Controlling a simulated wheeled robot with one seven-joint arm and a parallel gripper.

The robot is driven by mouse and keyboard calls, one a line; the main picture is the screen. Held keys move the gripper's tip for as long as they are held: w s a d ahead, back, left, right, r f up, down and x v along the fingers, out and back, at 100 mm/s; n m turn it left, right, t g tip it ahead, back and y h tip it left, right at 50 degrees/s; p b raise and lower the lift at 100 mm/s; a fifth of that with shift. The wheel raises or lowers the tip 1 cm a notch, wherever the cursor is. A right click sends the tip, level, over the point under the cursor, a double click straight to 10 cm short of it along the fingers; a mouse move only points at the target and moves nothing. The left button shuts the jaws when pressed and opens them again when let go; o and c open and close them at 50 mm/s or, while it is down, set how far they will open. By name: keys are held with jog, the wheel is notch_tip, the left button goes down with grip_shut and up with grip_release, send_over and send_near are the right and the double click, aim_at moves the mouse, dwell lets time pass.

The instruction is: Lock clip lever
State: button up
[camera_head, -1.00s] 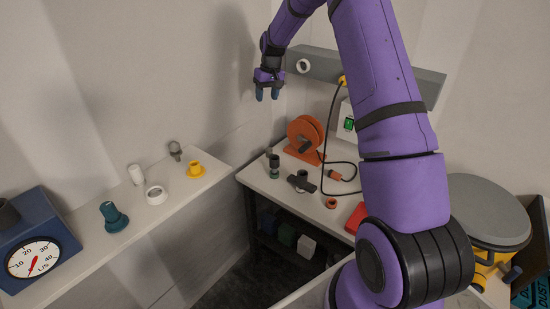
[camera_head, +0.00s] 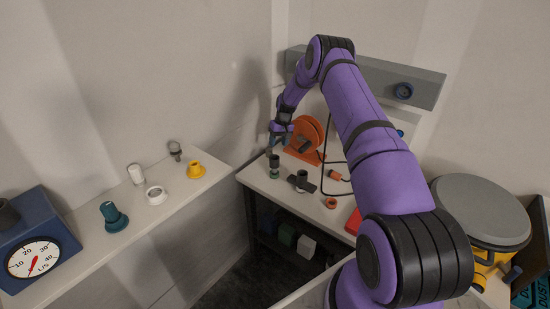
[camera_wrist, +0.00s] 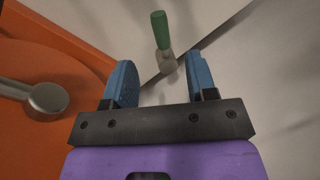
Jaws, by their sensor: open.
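A small lever with a green handle (camera_wrist: 161,32) and a grey metal base (camera_wrist: 166,62) shows in the wrist view, just beyond the gap between my fingertips. I take it to be the clip lever; whether it is locked I cannot tell. My gripper (camera_wrist: 161,82) is open with blue fingers, and nothing is between them. In the head view my gripper (camera_head: 278,146) points down over the far left corner of the bench (camera_head: 262,183), beside the orange reel (camera_head: 304,137). I cannot make out the green lever in the head view.
The reel's grey crank knob (camera_wrist: 47,98) is close left of my fingers. A dark green-based fitting (camera_head: 274,166) stands below my gripper, with a black fitting (camera_head: 301,181) to its right. A black hose (camera_head: 325,150) hangs nearby. A side shelf (camera_head: 130,233) holds several fittings.

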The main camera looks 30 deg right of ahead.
jog(key=f, duration=0.2)
jog(key=a+f, duration=0.1)
jog(key=f, duration=0.5)
jog(key=shift+w+a, duration=0.15)
jog(key=shift+a, duration=0.2)
jog(key=shift+c, duration=0.2)
grip_shut()
